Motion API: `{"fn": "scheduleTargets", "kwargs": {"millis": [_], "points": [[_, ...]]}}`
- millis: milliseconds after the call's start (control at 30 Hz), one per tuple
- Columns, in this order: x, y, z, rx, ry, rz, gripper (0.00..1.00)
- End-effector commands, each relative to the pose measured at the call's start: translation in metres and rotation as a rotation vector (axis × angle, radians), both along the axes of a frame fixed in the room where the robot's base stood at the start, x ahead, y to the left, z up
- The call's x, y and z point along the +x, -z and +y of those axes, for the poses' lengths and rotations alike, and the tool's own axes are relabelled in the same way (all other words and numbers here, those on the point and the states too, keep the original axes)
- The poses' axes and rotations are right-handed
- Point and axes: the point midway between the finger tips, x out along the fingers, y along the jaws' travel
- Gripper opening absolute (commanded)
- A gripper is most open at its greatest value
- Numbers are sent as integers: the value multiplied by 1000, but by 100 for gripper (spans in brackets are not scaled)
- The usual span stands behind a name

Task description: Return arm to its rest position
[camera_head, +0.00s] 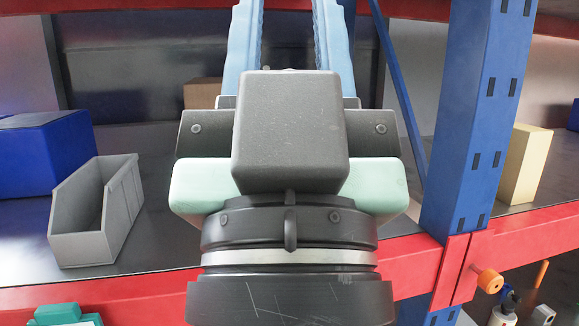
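My gripper (288,32) fills the middle of the head view, seen from behind, with its dark grey body and pale green housing nearest the camera. Its two light blue fingers point up and away, set wide apart. Shelf background shows between them and I see nothing held. The fingertips are cut off by the top edge of the picture. The gripper is in front of the shelf rack, and its body hides part of the shelf and the red front beam.
A grey open bin (97,215) and a blue box (45,152) stand on the shelf at left. A brown box (203,93) is further back. A blue upright post (478,120) stands close at right. A yellow box (525,163) is beyond it. A red beam (130,292) edges the shelf.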

Motion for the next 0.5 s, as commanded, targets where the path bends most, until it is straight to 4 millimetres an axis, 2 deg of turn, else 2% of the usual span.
{"fn": "scheduleTargets", "kwargs": {"millis": [33, 367, 500], "points": [[0, 15, 0, 0, 0, 1, 36], [1, 81, -1, -2, 6, 3, 36], [1, 123, -1, -3, 10, 4, 36]]}}
